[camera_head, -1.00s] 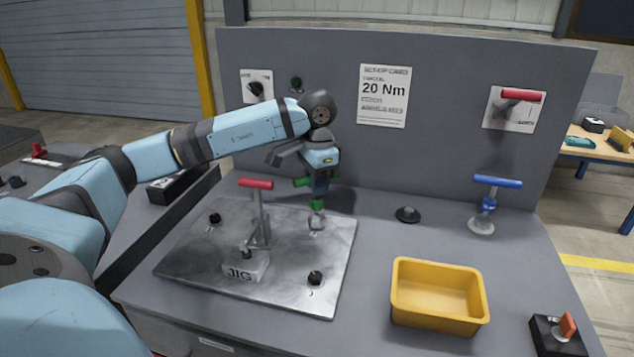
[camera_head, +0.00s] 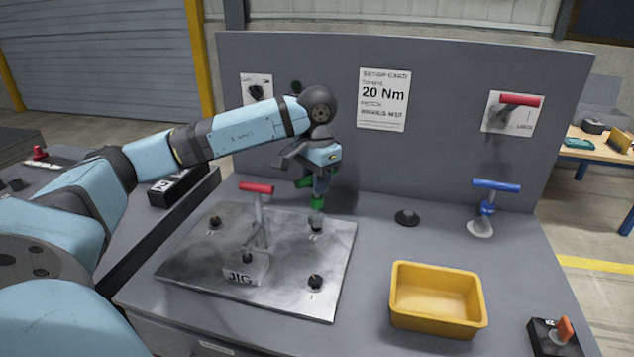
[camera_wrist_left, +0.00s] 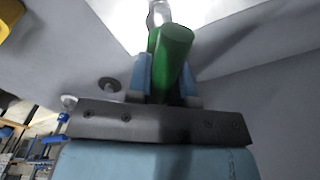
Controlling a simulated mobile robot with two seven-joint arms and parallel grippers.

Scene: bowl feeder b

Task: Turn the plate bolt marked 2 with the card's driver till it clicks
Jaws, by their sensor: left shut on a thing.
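My left gripper (camera_head: 321,176) is shut on the green driver (camera_head: 317,202), which stands upright over the back right of the metal plate (camera_head: 200,268). Its tip is at a bolt (camera_head: 316,224) there; the bolt's number is not readable and I cannot tell how well the tip is seated. In the left wrist view, the green handle (camera_wrist_left: 172,55) lies between the fingers. Other plate bolts show at the back left (camera_head: 215,222) and front right (camera_head: 315,282). The card (camera_head: 384,98) on the back panel reads 20 Nm. My right gripper is out of view.
A red-handled clamp (camera_head: 257,189) rises from the JIG block (camera_head: 246,269) left of the driver. A yellow bin (camera_head: 437,300) sits at the front right.

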